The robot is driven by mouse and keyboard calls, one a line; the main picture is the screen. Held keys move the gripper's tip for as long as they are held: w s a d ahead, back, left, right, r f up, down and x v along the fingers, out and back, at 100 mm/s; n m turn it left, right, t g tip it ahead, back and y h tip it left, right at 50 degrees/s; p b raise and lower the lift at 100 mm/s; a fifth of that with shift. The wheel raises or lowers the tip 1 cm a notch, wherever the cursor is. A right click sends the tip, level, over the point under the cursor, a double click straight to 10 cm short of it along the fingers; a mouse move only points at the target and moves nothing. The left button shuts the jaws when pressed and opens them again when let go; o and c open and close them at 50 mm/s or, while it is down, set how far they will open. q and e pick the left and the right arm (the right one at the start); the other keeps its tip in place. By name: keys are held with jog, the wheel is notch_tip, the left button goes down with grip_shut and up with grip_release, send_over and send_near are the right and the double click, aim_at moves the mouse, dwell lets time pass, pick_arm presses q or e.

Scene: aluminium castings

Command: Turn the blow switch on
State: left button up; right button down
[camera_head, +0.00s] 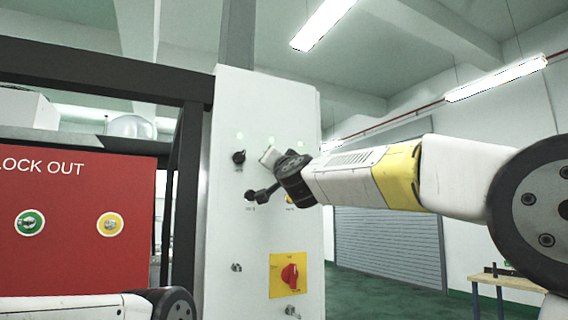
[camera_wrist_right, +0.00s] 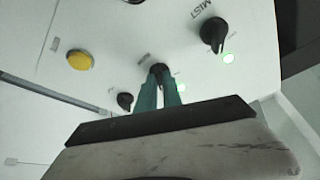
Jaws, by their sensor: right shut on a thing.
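The white control panel (camera_head: 245,245) stands upright in the middle of the head view. My right gripper (camera_head: 256,194) reaches it from the right and partly hides its upper controls. In the right wrist view the two teal fingers of the right gripper (camera_wrist_right: 160,90) are closed around a small black switch knob (camera_wrist_right: 158,69) on the panel. Its label is too small to read, so I cannot tell from the print that it is the blow switch. The fingers hide most of the knob, and its turn position is unclear. My left gripper is out of view.
A larger black knob (camera_wrist_right: 213,33) marked MIST has a lit green lamp (camera_wrist_right: 228,58) beside it. Another black knob (camera_wrist_right: 125,100) and a yellow button (camera_wrist_right: 80,61) are nearby. A red rotary switch (camera_head: 290,275) sits lower, and a red lock-out board (camera_head: 75,260) stands left.

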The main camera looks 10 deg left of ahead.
jog(key=shift+d+r, duration=0.1)
jog(key=shift+r, duration=0.15)
jog(key=c, duration=1.6)
grip_release()
jog(key=shift+o, duration=0.5)
jog(key=shift+f, duration=0.15)
jog(key=shift+w+f, duration=0.1)
jog(key=shift+w, duration=0.05)
jog(key=v, duration=0.7)
jog(key=shift+s+f, duration=0.15)
jog(key=shift+s, duration=0.25)
